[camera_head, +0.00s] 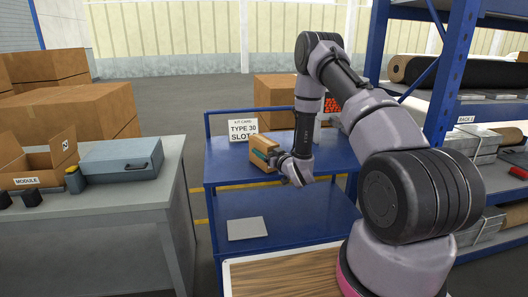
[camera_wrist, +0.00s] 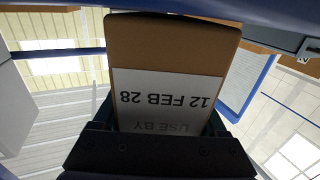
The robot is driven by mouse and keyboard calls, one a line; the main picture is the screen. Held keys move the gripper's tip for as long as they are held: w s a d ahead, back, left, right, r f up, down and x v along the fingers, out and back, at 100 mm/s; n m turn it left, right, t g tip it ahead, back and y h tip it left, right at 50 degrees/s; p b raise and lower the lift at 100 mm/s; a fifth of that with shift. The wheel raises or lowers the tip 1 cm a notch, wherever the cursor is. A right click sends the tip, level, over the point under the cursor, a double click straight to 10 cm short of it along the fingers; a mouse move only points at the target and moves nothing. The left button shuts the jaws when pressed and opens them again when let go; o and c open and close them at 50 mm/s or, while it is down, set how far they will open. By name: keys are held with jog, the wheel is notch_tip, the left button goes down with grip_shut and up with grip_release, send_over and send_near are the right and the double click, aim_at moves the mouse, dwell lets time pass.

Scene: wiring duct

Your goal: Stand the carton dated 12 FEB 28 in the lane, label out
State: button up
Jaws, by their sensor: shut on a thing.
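A brown carton (camera_head: 263,150) is held by my gripper (camera_head: 276,158), which is shut on it. In the head view it is over the top shelf of the blue cart (camera_head: 228,176); I cannot tell whether it touches the shelf. In the wrist view the carton (camera_wrist: 172,42) fills the middle, between the dark fingers of the gripper (camera_wrist: 160,122). Its white label (camera_wrist: 165,95) faces this camera and reads USE BY 12 FEB 28, upside down. The label's lower edge is hidden by the gripper. I cannot make out the lane.
A kit card (camera_head: 242,130) reading TYPE 30 stands at the cart's back. A flat grey plate (camera_head: 247,228) lies on the lower shelf. At left a grey bench (camera_head: 125,205) bears a grey case (camera_head: 122,158) and an open MODULE box (camera_head: 40,165). A blue rack (camera_head: 452,75) stands at right.

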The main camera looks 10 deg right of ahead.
aim_at(273, 145)
jog(key=o, duration=1.5)
jog(key=shift+f, duration=0.15)
jog(key=shift+s+d, duration=0.1)
jog(key=shift+s, duration=0.05)
jog(key=v, duration=1.1)
jog(key=w+r, duration=0.1)
jog(key=w+a+r, duration=0.1)
jog(key=w, duration=0.1)
jog(key=w+a+r, duration=0.1)
jog(key=w, duration=0.1)
jog(key=shift+r, duration=0.4)
jog(key=shift+x, duration=3.15)
